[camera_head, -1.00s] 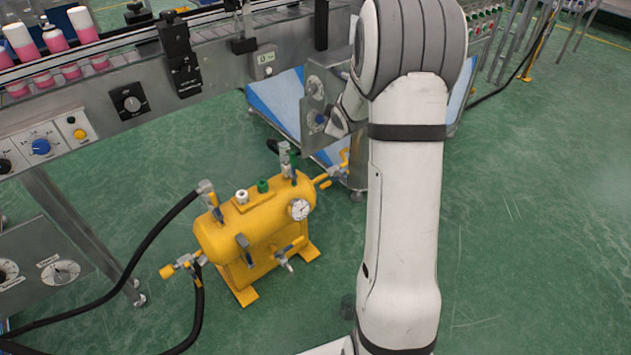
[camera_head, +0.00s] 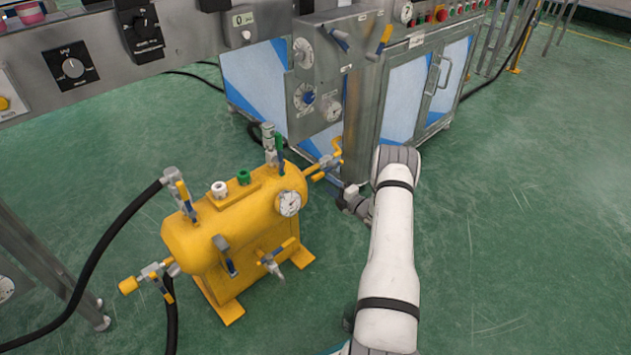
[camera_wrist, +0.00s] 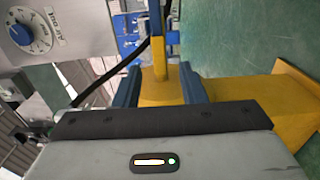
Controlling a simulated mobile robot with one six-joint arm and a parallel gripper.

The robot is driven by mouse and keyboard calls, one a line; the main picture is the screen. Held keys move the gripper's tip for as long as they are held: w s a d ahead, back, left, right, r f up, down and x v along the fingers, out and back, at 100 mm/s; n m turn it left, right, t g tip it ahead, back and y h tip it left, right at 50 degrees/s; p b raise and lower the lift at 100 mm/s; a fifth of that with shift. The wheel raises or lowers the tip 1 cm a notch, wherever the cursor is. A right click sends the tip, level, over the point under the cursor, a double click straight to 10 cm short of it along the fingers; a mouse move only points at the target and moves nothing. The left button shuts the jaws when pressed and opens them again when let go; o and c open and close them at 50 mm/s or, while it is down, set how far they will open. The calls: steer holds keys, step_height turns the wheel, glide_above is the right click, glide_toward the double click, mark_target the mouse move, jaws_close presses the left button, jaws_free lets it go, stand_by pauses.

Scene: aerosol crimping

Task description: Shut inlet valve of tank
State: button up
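The yellow tank (camera_head: 235,240) stands on its feet on the floor in the head view, with a round gauge (camera_head: 289,203) and several valves. The right-end valve (camera_head: 328,163) has a yellow handle; an upper-left valve (camera_head: 178,195) carries a black hose; a front valve (camera_head: 272,262) points outward. I cannot tell which is the inlet. My gripper (camera_head: 350,198) is low, just right of the tank's right end. In the wrist view my gripper (camera_wrist: 160,90) has its blue fingers apart. A blue-and-yellow bar (camera_wrist: 158,60) lies in line with the gap; contact cannot be told.
The machine's control panel (camera_head: 318,85) hangs behind the tank, and a blue-and-white cabinet (camera_head: 405,95) stands behind my arm. A black hose (camera_head: 95,255) curves at the left. The green floor at the right is clear.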

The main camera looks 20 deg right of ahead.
mark_target(319, 178)
steer(key=b+x, duration=0.2)
steer(key=x, duration=0.5)
steer(key=shift+w, duration=0.1)
jaws_close()
stand_by(0.5)
